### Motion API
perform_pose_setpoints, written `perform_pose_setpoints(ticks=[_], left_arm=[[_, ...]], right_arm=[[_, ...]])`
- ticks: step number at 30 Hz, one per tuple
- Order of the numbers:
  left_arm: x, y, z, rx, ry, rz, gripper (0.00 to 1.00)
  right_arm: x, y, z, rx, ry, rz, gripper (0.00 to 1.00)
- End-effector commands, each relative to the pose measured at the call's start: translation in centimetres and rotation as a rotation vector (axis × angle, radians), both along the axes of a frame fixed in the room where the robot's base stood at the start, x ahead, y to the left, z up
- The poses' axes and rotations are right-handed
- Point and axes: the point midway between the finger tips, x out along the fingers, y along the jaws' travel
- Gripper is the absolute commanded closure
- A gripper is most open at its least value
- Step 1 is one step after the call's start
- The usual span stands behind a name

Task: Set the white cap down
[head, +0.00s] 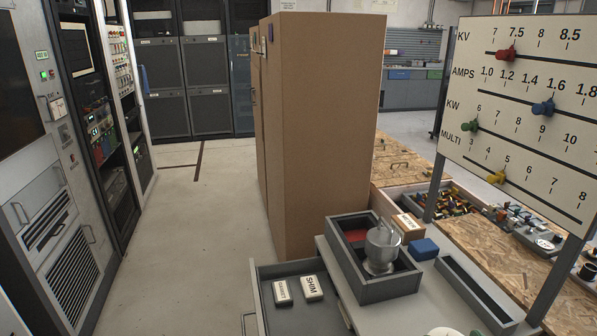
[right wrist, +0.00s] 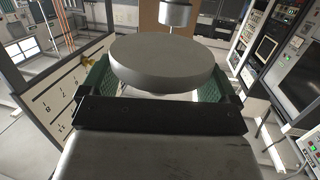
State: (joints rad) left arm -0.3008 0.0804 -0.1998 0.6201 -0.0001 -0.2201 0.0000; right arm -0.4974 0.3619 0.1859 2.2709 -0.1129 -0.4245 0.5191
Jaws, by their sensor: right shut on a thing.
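The white cap (right wrist: 168,62) is a thick, flat round disc, greyish in this light. It fills the upper middle of the right wrist view. My right gripper (right wrist: 163,80), with green inner pads, is shut on it, one finger on each side. A pale round edge (head: 443,331) at the bottom of the head view may be the same cap; it is mostly cut off. The underside of the cap is hidden. My left gripper is in neither view.
A metal cup-like part (head: 382,250) stands in a dark grey divided tray (head: 372,290) on the grey worktop. A blue block (head: 424,249) and an empty narrow tray (head: 476,290) are nearby. An open drawer (head: 262,300) holds two labelled blocks. A slider board (head: 520,110) rises at right.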

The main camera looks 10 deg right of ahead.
Motion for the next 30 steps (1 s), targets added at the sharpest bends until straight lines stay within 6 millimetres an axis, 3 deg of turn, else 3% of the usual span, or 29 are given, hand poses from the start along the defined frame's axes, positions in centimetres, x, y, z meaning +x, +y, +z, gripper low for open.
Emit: perform_pose_setpoints(ticks=[5, 9, 13, 17, 30], left_arm=[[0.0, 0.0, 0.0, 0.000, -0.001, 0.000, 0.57], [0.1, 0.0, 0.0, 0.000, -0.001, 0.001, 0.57], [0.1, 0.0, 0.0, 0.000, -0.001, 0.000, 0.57], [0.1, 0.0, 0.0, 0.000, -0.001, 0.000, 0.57], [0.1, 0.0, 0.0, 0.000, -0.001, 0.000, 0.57]], right_arm=[[-0.9, 5.7, -1.0, 0.006, 0.017, 0.046, 0.34], [-1.8, 11.0, -0.6, 0.005, 0.012, 0.085, 0.34], [-2.4, 14.1, 0.2, 0.006, 0.002, 0.105, 0.34], [-2.6, 15.2, 0.6, 0.008, -0.003, 0.110, 0.34], [-2.6, 15.1, 0.5, 0.005, -0.002, 0.111, 0.34]])
